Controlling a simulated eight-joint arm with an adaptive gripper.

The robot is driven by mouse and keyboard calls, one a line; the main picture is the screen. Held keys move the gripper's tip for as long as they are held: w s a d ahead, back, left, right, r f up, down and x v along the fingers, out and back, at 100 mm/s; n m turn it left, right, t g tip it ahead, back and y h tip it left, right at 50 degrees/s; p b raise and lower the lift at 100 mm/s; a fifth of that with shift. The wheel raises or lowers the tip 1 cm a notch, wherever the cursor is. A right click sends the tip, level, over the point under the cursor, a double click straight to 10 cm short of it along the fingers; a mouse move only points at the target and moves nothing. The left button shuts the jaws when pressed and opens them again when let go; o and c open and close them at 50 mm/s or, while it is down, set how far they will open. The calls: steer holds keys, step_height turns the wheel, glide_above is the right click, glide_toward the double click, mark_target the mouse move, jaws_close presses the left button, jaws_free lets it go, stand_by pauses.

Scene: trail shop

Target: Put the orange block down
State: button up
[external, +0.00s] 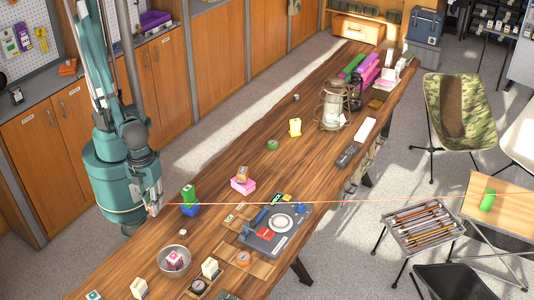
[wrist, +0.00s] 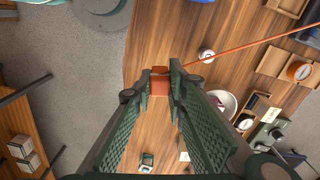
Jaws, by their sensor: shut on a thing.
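The orange block (wrist: 159,82) is in the wrist view, between the far ends of the dark green fingers of my gripper (wrist: 160,76). My gripper is shut on it. Behind the block lies the wooden table (wrist: 150,125), near its edge. In the external view my arm hangs at the left edge of the table (external: 225,165), and the block is too small there to make out clearly. The block's height above the table cannot be told.
A green block (external: 189,190) sits on a blue block (external: 190,210) close to my arm. A metal bowl (external: 174,262) holds a pink block. A brown block (external: 243,173) rests on a pink block (external: 242,187). A thin orange line (external: 350,201) runs rightward.

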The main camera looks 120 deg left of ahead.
steer(key=w+d+m+p, duration=0.1)
steer(key=d+m+p, duration=0.1)
steer(key=d, duration=1.8)
steer(key=shift+w+d+p, duration=0.3)
steer(key=shift+d+p, duration=0.1)
steer(key=shift+p, duration=0.1)
steer(key=shift+f+b, duration=0.4)
steer(key=shift+f, duration=2.45)
steer(key=shift+f+b, duration=0.35)
steer(key=shift+f, duration=1.75)
steer(key=shift+f, duration=0.15)
